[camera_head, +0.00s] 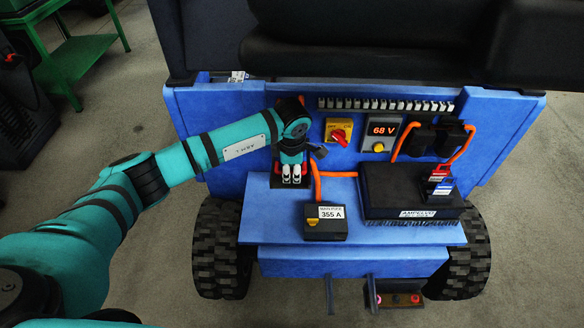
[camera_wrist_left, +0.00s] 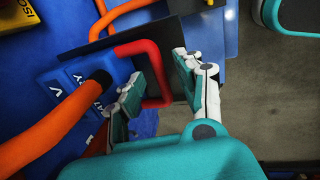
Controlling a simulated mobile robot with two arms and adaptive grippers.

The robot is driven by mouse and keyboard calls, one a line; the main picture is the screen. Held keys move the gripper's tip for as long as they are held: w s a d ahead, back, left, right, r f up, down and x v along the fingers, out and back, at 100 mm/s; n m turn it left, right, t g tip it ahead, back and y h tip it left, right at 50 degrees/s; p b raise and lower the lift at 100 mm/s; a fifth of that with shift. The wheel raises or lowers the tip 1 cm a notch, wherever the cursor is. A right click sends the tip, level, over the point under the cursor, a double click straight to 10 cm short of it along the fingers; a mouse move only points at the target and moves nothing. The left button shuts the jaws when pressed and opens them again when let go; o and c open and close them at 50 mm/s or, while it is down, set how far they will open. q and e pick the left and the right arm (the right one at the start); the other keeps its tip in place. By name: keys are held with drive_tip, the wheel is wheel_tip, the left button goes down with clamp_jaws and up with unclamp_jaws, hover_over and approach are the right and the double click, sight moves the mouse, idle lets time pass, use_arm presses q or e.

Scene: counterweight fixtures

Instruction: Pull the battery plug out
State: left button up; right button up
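A red U-shaped handle (camera_wrist_left: 153,62) sticks out by a dark plate in the left wrist view; I take it to be the battery plug's handle. A blue part with partly hidden white lettering (camera_wrist_left: 62,88) is beside it, behind an orange cable (camera_wrist_left: 40,132). My left gripper (camera_wrist_left: 158,76) is open, with one finger on each side of the handle; contact is unclear. In the head view my left gripper (camera_head: 291,173) points down at the left of the blue panel's ledge, hiding most of the plug. My right gripper is not in view.
The blue machine (camera_head: 230,110) carries a red-yellow switch (camera_head: 339,131), a 68 V display (camera_head: 382,130), a black AMPELVO box (camera_head: 405,190) and a 355 A box (camera_head: 326,224). Orange cables (camera_head: 317,182) run close right of the gripper. A green table (camera_head: 80,55) stands at upper left.

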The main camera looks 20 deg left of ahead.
use_arm(q)
drive_tip(key=shift+c, duration=0.4)
clamp_jaws()
